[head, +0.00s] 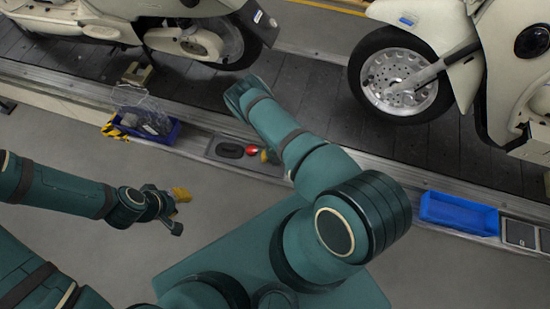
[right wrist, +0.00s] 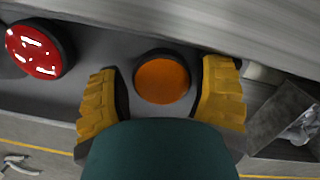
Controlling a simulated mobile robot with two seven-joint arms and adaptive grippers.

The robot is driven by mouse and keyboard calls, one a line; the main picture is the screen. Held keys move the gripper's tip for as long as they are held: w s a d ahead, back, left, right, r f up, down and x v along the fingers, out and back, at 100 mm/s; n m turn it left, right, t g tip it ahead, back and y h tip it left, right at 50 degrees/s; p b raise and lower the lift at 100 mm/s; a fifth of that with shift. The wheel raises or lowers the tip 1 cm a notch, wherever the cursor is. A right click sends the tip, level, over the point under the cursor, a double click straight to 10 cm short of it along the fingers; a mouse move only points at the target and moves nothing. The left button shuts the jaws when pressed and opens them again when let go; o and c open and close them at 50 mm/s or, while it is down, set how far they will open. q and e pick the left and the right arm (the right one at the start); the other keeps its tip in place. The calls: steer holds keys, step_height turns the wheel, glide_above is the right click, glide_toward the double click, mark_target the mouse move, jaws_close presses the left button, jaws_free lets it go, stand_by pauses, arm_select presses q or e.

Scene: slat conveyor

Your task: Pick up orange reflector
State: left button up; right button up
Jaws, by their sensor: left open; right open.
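The orange reflector (right wrist: 162,79) is a round orange disc with a dark rim, lying in a grey tray in the right wrist view. My right gripper (right wrist: 161,88) is open, with one yellow fingertip on each side of the reflector. I cannot tell whether either finger touches it. In the head view my right arm hides the orange reflector and most of that gripper. My left gripper (head: 178,207) is open and empty over the grey floor, away from the tray.
A red reflector (right wrist: 40,48) lies left of the orange one; it also shows in the head view (head: 251,150). A dark oval part (head: 230,150) lies beside it. A blue bin (head: 458,214) is right, another (head: 148,128) left. Scooters stand on the slat conveyor (head: 310,100) behind.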

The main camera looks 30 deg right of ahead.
steer(key=c, duration=0.7)
steer(key=shift+o, duration=0.2)
steer(key=shift+r, duration=0.15)
step_height(320, 180, up, 10)
steer(key=p, duration=0.3)
